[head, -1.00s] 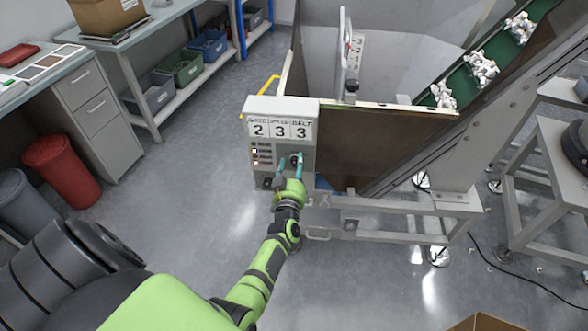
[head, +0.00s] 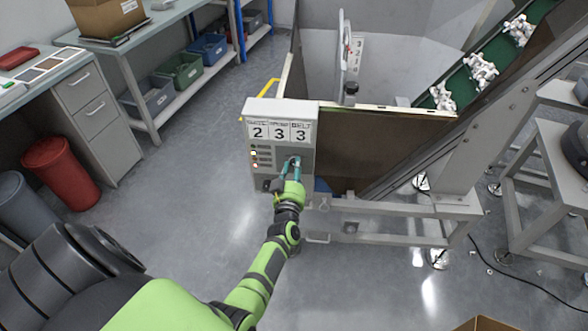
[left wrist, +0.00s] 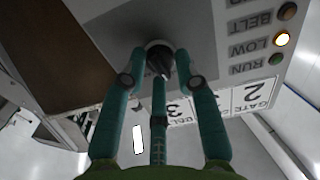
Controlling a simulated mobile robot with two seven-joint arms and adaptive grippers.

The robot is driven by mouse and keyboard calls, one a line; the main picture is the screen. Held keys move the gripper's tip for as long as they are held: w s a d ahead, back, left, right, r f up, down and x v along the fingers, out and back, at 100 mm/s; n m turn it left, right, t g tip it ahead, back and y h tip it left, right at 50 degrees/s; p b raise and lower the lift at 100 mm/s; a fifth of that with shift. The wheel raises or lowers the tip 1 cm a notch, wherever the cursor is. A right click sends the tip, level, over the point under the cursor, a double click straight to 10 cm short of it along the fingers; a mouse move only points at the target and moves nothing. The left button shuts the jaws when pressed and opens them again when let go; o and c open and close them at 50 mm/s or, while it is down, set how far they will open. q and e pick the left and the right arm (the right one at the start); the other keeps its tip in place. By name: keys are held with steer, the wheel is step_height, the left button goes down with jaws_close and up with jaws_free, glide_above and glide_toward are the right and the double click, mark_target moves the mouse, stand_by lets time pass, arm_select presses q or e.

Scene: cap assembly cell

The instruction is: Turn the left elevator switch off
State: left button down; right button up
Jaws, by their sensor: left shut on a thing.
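The grey control box (head: 281,182) of the elevator stands at the centre of the head view, with the digits 2, 3, 3 on its top panel. Its switch is a dark round knob (left wrist: 160,58) with a pale pointer, seen in the left wrist view. My left gripper (head: 290,165) is at the box front, its teal fingers shut around the knob; they show from behind in the left wrist view (left wrist: 160,72). The fingers mostly hide the knob in the head view. My right gripper is not in view.
Indicator lamps line the box; the LOW lamp (left wrist: 282,39) glows bright, while the RUN lamp (left wrist: 275,59) looks dim green. A green belt (head: 465,82) carrying white parts rises at right. A red bin (head: 62,166) stands at left. The floor between is clear.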

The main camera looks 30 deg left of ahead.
arm_select(q)
steer(key=n, duration=0.4)
steer(key=shift+a+r+b, duration=0.35)
steer(key=shift+b, duration=0.05)
steer(key=shift+a+n+b, duration=0.1)
steer(key=shift+n+b, duration=0.25)
steer(key=shift+n, duration=1.45)
steer(key=c, duration=1)
jaws_free()
steer(key=shift+s+f, duration=0.1)
